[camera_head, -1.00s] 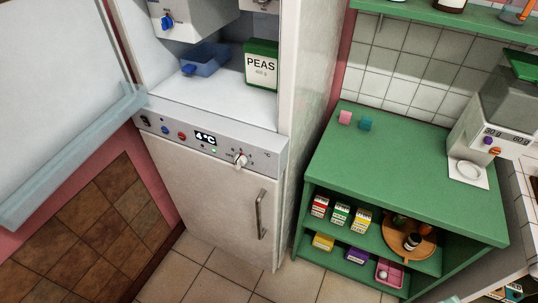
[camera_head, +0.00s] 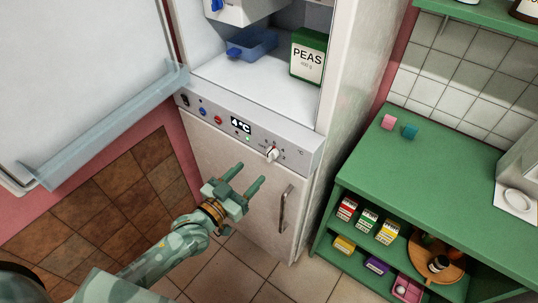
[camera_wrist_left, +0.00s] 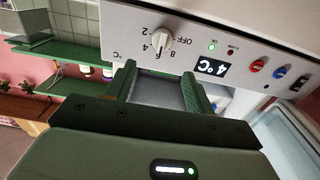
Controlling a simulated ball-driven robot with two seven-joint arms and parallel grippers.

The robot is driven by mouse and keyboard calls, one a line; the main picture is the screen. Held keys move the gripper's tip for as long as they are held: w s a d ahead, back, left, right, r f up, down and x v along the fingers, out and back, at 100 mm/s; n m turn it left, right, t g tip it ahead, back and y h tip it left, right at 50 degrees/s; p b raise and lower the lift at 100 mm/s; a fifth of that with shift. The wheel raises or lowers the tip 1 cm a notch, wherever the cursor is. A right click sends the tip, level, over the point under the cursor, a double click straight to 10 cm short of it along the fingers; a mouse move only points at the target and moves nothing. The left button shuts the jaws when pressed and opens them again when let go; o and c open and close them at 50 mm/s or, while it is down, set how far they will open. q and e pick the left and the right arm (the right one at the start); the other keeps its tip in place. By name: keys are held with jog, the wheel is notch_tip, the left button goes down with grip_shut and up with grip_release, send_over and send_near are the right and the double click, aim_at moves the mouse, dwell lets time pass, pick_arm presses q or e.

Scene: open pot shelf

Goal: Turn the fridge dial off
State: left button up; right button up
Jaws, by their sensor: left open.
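The fridge dial (camera_head: 272,155) is a white knob on the grey control panel (camera_head: 300,156) below the open upper compartment. In the left wrist view the dial (camera_wrist_left: 160,41) shows up close, upside down, with OFF and numbers around it. My right gripper is not in view.
The upper fridge door (camera_head: 90,85) stands open at the left. A green peas box (camera_head: 308,54) and a blue bin (camera_head: 252,46) are inside. The lower door's handle (camera_head: 285,208) is right of my gripper. A green shelf unit (camera_head: 440,170) stands at the right.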

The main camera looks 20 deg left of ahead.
aim_at(267, 155)
pick_arm(q)
jog(key=b+x, duration=0.1)
jog(key=x, duration=0.8)
jog(key=shift+w+f, duration=0.1)
jog(key=c, duration=1)
